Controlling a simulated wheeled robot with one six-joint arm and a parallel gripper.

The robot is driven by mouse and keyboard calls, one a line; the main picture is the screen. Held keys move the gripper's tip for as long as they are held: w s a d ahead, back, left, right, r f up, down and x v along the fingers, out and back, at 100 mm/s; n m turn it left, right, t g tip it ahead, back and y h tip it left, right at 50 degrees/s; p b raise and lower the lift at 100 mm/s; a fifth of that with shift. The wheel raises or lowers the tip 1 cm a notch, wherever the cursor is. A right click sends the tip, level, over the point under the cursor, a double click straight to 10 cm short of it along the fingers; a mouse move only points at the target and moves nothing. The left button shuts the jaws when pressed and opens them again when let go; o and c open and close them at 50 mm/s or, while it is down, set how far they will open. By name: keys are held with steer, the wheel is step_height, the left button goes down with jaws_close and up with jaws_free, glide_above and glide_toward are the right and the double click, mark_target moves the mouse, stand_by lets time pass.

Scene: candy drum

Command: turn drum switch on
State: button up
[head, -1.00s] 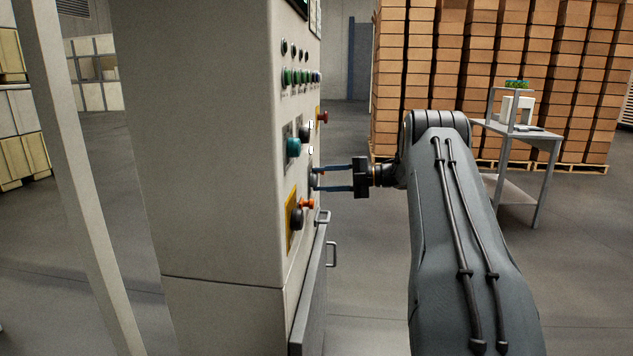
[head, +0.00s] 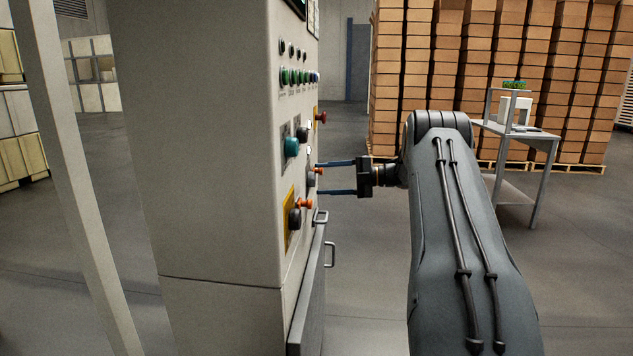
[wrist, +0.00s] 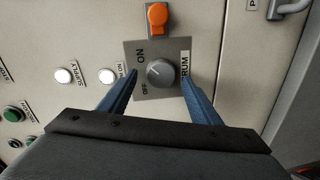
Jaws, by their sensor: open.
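The drum switch (wrist: 161,72) is a dark round knob on a grey plate with ON and OFF marks, in the wrist view's upper middle. Its DRUM label is partly covered by my right finger. I cannot clearly tell which mark the knob points to. My gripper (wrist: 160,78) is open, with one blue finger on each side of the knob and nothing held. In the head view my gripper (head: 322,178) faces the panel from the right, its fingertips close to the panel face. The knob (head: 311,180) shows small there, level with the gap between them.
An orange-capped part (wrist: 157,18) sits beside the switch plate. White lamps (wrist: 108,76) and green buttons (wrist: 11,114) are on the same panel. On the cabinet (head: 215,150), door handles (head: 321,217) stick out below. A small table (head: 520,135) stands at the right.

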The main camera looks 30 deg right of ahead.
steer(key=v, duration=0.6)
steer(key=shift+b, duration=0.4)
